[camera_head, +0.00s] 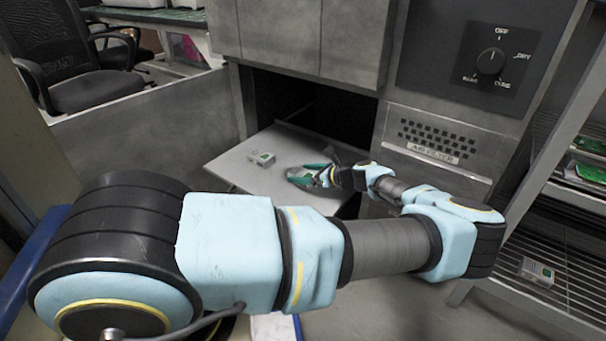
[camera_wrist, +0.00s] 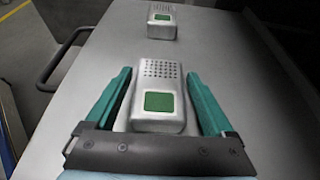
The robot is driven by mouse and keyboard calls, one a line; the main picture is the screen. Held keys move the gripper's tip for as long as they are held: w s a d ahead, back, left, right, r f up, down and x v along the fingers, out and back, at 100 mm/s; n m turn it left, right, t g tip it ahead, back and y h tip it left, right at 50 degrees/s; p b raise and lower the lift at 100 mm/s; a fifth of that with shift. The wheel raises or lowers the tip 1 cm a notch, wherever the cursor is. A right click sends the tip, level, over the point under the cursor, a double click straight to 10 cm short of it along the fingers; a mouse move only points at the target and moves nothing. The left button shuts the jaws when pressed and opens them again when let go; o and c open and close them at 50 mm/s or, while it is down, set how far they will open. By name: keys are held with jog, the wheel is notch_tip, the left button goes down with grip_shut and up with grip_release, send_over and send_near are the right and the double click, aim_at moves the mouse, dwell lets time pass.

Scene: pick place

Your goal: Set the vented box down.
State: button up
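The vented box (camera_wrist: 160,85) is a grey metal box with rows of small holes and a green square on its top. In the wrist view it sits between the two teal fingers of my gripper (camera_wrist: 158,75), apparently on the grey lowered door panel (camera_wrist: 245,75). A narrow gap shows beside the left fingertip; the right fingertip is very close to the box, and I cannot tell whether it touches. The fingers look open around it. In the head view, my gripper (camera_head: 310,175) is low over the panel (camera_head: 225,165) and largely hides this box.
A second similar box (camera_head: 262,158) stands on the panel, beyond my gripper in the wrist view (camera_wrist: 162,20). Another box (camera_head: 537,272) lies on the wire rack at right. The dark cabinet opening (camera_head: 315,105) is behind the panel. An office chair (camera_head: 75,60) stands at far left.

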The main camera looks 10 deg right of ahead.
jog(key=shift+o, duration=0.7)
jog(key=p+v, duration=0.1)
jog(key=v, duration=1.1)
jog(key=a+n+g, duration=0.1)
jog(key=a, duration=0.2)
jog(key=a+n+g, duration=0.2)
jog(key=a, duration=0.1)
jog(key=a+n+g, duration=0.1)
jog(key=a+n, duration=0.1)
jog(key=a, duration=0.1)
jog(key=shift+w+a+r+g, duration=0.1)
jog(key=shift+w+r+g, duration=0.2)
jog(key=shift+w, duration=0.1)
jog(key=s+a+r+n+g+h, duration=0.25)
jog(key=a+n+g, duration=0.25)
jog(key=a+n, duration=0.25)
jog(key=s+a+r+n+h, duration=0.2)
jog(key=s+a+r+n, duration=0.2)
jog(key=r, duration=0.2)
jog(key=s+a+r+n+h, duration=0.2)
jog(key=s+a+r+n, duration=0.2)
jog(key=r+n, duration=0.1)
jog(key=s+a+r+n+t+h, duration=0.1)
jog(key=s+a+r+n+h, duration=0.2)
jog(key=r, duration=0.5)
jog(key=shift+s+a+n, duration=0.4)
jog(key=shift+s+n, duration=0.3)
jog(key=shift+n, duration=0.15)
jog(key=shift+p, duration=0.3)
